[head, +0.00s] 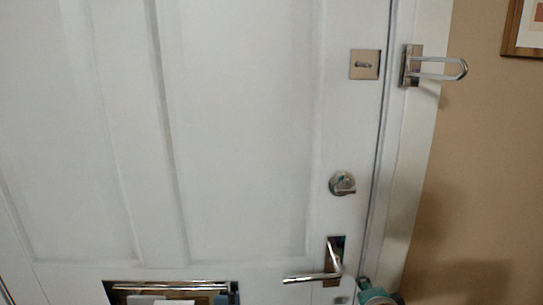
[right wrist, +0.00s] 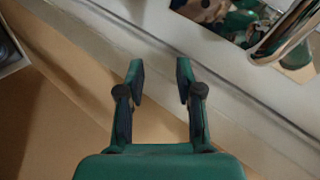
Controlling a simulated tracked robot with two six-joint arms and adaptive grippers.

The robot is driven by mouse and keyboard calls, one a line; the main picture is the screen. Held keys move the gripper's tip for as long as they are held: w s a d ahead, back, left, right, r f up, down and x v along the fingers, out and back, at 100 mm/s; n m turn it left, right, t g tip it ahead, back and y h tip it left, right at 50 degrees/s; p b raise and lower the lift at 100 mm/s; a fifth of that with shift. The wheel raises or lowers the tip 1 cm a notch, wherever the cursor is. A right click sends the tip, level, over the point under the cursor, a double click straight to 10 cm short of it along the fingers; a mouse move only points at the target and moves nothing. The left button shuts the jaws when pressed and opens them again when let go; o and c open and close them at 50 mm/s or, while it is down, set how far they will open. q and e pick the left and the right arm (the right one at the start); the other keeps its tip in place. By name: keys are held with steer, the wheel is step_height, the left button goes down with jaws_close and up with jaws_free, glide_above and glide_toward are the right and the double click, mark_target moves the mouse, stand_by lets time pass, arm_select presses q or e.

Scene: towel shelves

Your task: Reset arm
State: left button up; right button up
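My right gripper (right wrist: 159,70) is open in the right wrist view, with a clear gap between its two green fingers and nothing between them. It is in front of the pale door frame and door edge. A teal part of my right arm shows at the bottom edge of the head view, just right of and below the lever handle (head: 318,274). The shiny handle also shows in the right wrist view (right wrist: 285,32), up and right of the fingers and apart from them. My left gripper cannot be made out in the head view.
A closed white panelled door (head: 240,130) fills most of the head view. It has a round lock knob (head: 342,184), a square plate with a thumb turn (head: 364,64) and a metal letter slot (head: 170,287). A looped latch (head: 436,68) juts from the frame. A tan wall (head: 480,170) is right.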

steer(key=s+f+n+g+y+p, duration=0.1)
steer(key=s+f+n+g+p, duration=0.3)
steer(key=f, duration=0.8)
steer(key=s+f+n+g+y+b, duration=0.15)
steer(key=s+f, duration=0.35)
steer(key=f, duration=0.8)
steer(key=s+a+f+n+g+y, duration=0.1)
steer(key=s+a+f+n, duration=0.1)
steer(key=s, duration=0.3)
steer(key=s+a+f+n+g+y, duration=0.1)
steer(key=s+a+f+n+g, duration=0.1)
steer(key=s+a+f+n, duration=0.1)
steer(key=s+a+f+n+g+y+p, duration=0.1)
steer(key=s+a+f+n+g, duration=0.1)
steer(key=s, duration=0.5)
steer(key=shift+a+f+n, duration=0.15)
steer(key=shift+a+n, duration=0.4)
steer(key=shift+a, duration=0.55)
steer(key=shift+g, duration=0.25)
steer(key=shift+d+f+y, duration=0.1)
steer(key=shift+d+y, duration=0.15)
steer(key=shift+d, duration=0.25)
